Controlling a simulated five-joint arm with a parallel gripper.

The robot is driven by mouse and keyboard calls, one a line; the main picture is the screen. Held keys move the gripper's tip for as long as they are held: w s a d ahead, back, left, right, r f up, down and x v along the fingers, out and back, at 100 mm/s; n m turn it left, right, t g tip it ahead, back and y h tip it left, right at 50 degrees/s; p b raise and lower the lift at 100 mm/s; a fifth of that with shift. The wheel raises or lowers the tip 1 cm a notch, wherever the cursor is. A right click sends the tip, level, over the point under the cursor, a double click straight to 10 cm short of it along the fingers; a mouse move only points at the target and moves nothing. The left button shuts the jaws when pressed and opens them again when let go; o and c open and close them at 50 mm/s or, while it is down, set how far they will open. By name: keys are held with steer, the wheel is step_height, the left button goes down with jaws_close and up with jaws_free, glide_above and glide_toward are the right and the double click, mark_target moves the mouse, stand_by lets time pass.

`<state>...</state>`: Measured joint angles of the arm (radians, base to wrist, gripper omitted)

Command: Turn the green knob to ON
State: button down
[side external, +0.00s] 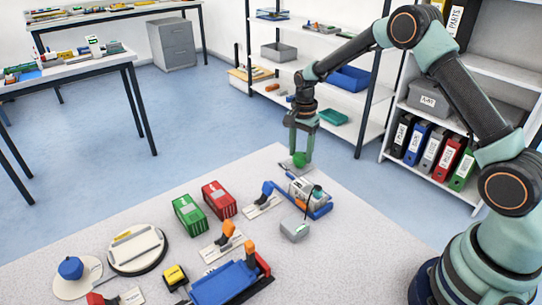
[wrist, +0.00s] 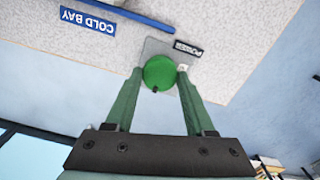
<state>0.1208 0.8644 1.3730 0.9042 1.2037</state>
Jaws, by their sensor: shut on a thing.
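The round green knob (wrist: 160,73) sits between my fingertips in the wrist view, on a grey plate (wrist: 158,47) with a dark label reading POWER upside down. A small dark mark shows at the knob's edge nearest my gripper's body. In the side external view the knob (side external: 300,159) is at the far corner of the light table, under my gripper (side external: 301,150), which points down. My gripper is shut on the knob, one finger on either side. Any ON or OFF marking is too small or hidden to read.
A blue COLD BAY sign (wrist: 88,20) lies near the knob. On the table (side external: 160,215) stand a green container (side external: 189,215), a red container (side external: 219,200), a grey box (side external: 295,229) and several lever-like pieces. Shelves stand behind.

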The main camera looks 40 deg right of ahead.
mark_target(300, 155)
steer(key=shift+c, duration=1.3)
jaws_free()
step_height(300, 155, up, 12)
steer(key=shift+r, duration=0.1)
